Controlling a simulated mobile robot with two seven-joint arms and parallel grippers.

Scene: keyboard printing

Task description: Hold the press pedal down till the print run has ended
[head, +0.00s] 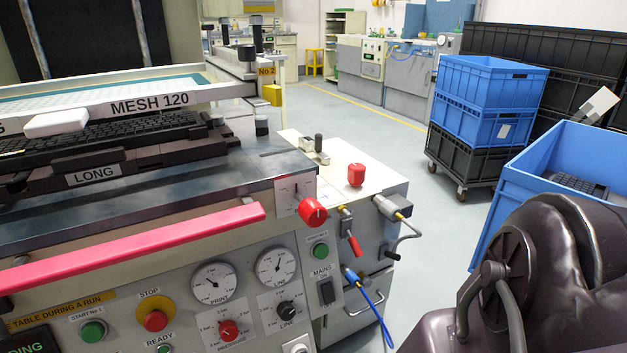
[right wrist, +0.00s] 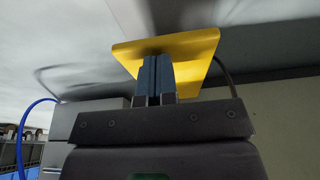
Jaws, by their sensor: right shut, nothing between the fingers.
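In the right wrist view a yellow plate, the pedal (right wrist: 195,58), lies ahead of my right gripper (right wrist: 154,62). The two blue-grey fingers are closed together with nothing between them, and their tips overlap the plate. They seem to rest against it; how far it is pressed I cannot tell. In the head view the press stands at left, with a "MESH 120" screen frame (head: 150,104) over a black keyboard (head: 105,137). A display (head: 22,347) at the lower left edge shows green letters ending in "ING", partly cut off. The pedal and both grippers are outside the head view.
A pink-red bar (head: 140,245) crosses the press front above gauges, a red stop button (head: 155,320) and a green start button (head: 93,331). A blue crate (head: 545,165) stands at right, near my right arm. Stacked crates (head: 485,115) on a dolly stand behind; open floor lies between.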

